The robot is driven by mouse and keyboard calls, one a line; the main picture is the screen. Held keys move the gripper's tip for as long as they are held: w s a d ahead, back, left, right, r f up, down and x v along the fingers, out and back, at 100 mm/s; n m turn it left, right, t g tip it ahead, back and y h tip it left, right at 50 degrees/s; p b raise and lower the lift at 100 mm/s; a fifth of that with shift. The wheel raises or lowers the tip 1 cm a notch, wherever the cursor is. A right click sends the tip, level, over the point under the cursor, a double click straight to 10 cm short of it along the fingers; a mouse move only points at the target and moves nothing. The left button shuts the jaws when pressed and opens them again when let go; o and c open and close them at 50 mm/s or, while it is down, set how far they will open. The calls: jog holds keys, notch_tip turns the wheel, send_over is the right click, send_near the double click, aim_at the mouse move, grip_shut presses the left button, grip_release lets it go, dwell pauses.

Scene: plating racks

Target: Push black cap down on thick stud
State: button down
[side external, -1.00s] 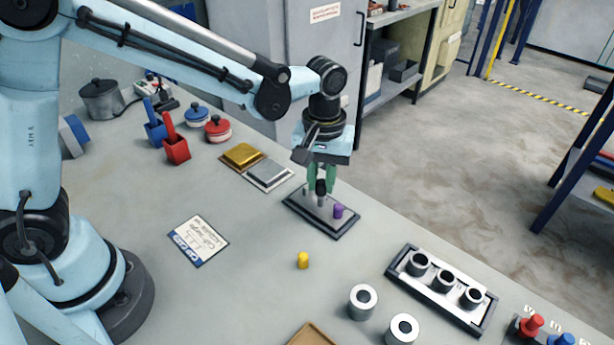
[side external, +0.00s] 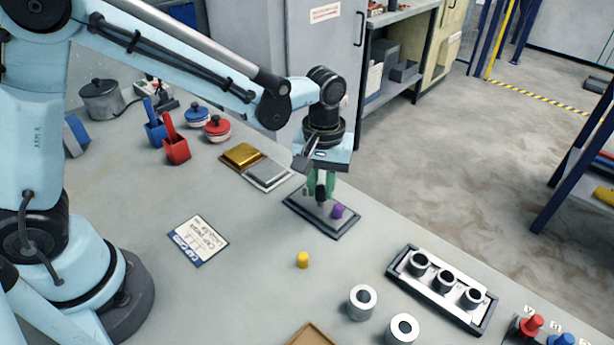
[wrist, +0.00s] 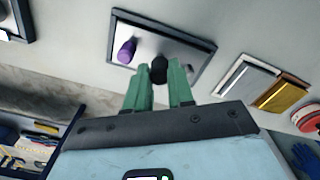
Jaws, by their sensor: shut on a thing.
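My gripper (side external: 320,192) points down over the stud plate, a metal plate in a dark frame (side external: 339,230). Its green fingers are shut on the black cap (side external: 320,198), which also shows between the fingertips in the wrist view (wrist: 159,69). The cap is low over the plate, at the thick stud's place. The stud itself is hidden, so I cannot tell how far the cap sits on it. A purple cap (side external: 338,211) stands on the same plate to the right, and it shows left of the black cap in the wrist view (wrist: 126,51).
A yellow cap (side external: 303,260) stands alone on the table. Gold (side external: 241,155) and silver (side external: 269,174) plates lie behind left. A rack with black-lined rings (side external: 443,281) and two loose rings (side external: 362,301) are front right. A printed card (side external: 198,240) lies left.

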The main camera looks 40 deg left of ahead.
aim_at(320, 187)
jog(key=shift+f, duration=0.85)
jog(key=c, duration=0.9)
grip_release()
notch_tip(320, 187, up, 12)
jog(key=shift+a, duration=0.1)
